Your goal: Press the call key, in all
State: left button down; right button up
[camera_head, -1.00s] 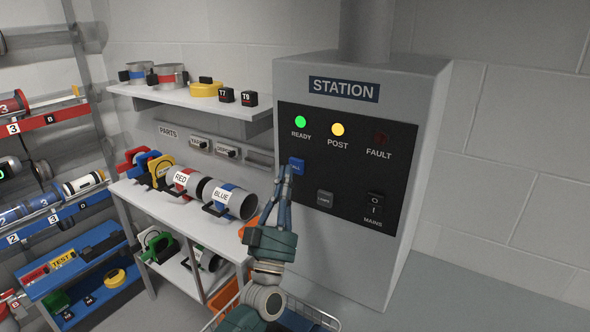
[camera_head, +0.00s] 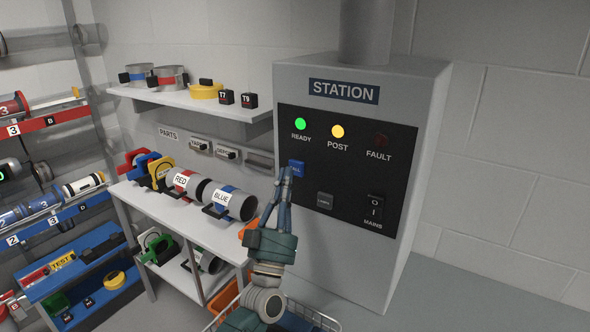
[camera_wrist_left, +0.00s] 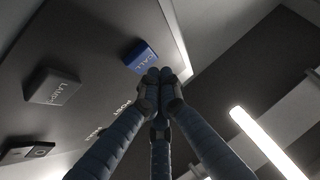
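The blue call key (camera_head: 296,167) sits on the black panel of the grey station (camera_head: 345,185), under the green READY lamp. My right gripper is not in view.
A grey lamps key (camera_head: 325,200) and the mains switch (camera_head: 375,207) sit lower right on the panel. The READY (camera_head: 300,122) and POST (camera_head: 338,131) lamps are lit; FAULT is dark. A bench with the red and blue blowers (camera_head: 235,203) stands left, and a wire basket (camera_head: 310,317) below.

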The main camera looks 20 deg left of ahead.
pick_arm(q)
jog(key=shift+w, duration=0.15)
jog(key=shift+w, duration=0.3)
